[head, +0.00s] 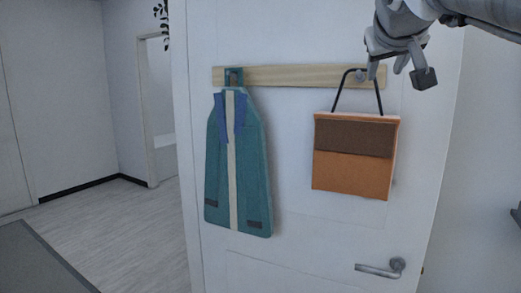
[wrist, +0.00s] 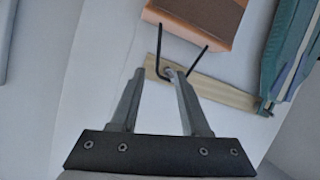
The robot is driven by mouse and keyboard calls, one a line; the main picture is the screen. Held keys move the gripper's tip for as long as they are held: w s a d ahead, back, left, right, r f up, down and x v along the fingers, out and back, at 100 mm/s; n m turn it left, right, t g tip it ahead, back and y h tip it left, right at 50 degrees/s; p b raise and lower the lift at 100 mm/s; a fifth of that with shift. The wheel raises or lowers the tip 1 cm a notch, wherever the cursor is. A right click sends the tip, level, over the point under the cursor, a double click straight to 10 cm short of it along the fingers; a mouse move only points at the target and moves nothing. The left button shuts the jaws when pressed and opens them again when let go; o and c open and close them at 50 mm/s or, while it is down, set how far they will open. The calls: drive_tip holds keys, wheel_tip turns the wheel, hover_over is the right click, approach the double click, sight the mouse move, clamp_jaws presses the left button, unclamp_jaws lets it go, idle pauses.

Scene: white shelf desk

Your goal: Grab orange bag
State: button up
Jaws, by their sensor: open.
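The orange bag (head: 352,172) has a brown flap and a thin black handle. It hangs by the handle from a peg on the wooden rail, at the right of the door. In the wrist view the bag (wrist: 200,18) is at the top, with its black handle and the peg just beyond and between my fingertips. My gripper (head: 402,72) is at the top right of the head view, beside the rail's right end. In the wrist view my gripper (wrist: 160,85) has its fingers apart, with nothing visibly held. Whether the handle lies between the fingers or beyond them is hard to tell.
A teal jacket-shaped item (head: 250,165) hangs on the left of the wooden rail (head: 290,75). The white door (head: 300,250) has a metal handle (head: 380,268) at lower right. Open floor (head: 120,225) lies left of the door.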

approach(378, 92)
drive_tip(key=p+x, duration=0.1)
drive_tip(key=x, duration=0.4)
drive_tip(key=shift+w+a+f, duration=0.1)
drive_tip(key=shift+f, duration=0.05)
drive_tip(key=shift+p+x, duration=0.6)
drive_tip(key=shift+x, duration=2.1)
drive_tip(key=shift+c, duration=0.2)
clamp_jaws()
